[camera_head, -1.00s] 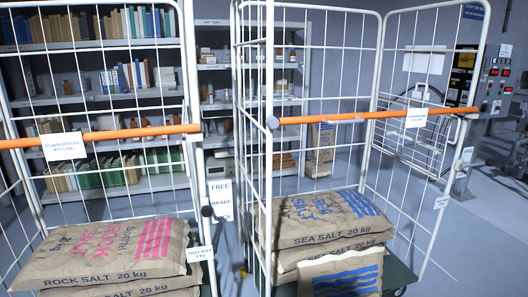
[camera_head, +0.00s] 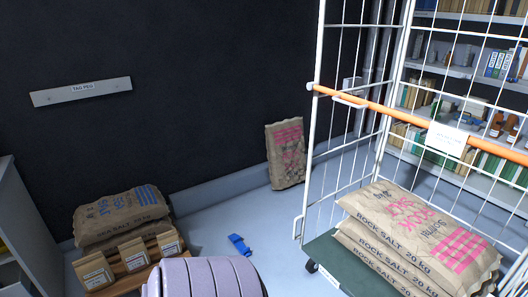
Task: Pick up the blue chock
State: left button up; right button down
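The blue chock (camera_head: 239,244) lies on the grey floor, in the gap between the pallet of sacks on the left and the roll cage on the right. It is small, with a raised part at one end. A lilac-grey ribbed rounded shape (camera_head: 203,278) at the bottom edge stands just in front of it; it looks like a part of my own arm. No fingertips of either gripper show in the view.
Sea salt sacks (camera_head: 122,212) and small bags (camera_head: 133,255) sit at left. Another sack (camera_head: 286,154) leans on the dark wall.

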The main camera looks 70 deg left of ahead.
aim_at(235, 239)
jog(key=u, duration=0.5)
jog(key=j+u, duration=0.1)
jog(key=u, duration=1.4)
jog(key=j+u, duration=0.1)
jog(key=u, duration=0.4)
jog(key=i+l, duration=0.15)
jog(key=i, duration=0.3)
jog(key=i+l+z, duration=0.1)
jog(key=i, duration=0.35)
jog(key=l, duration=0.05)
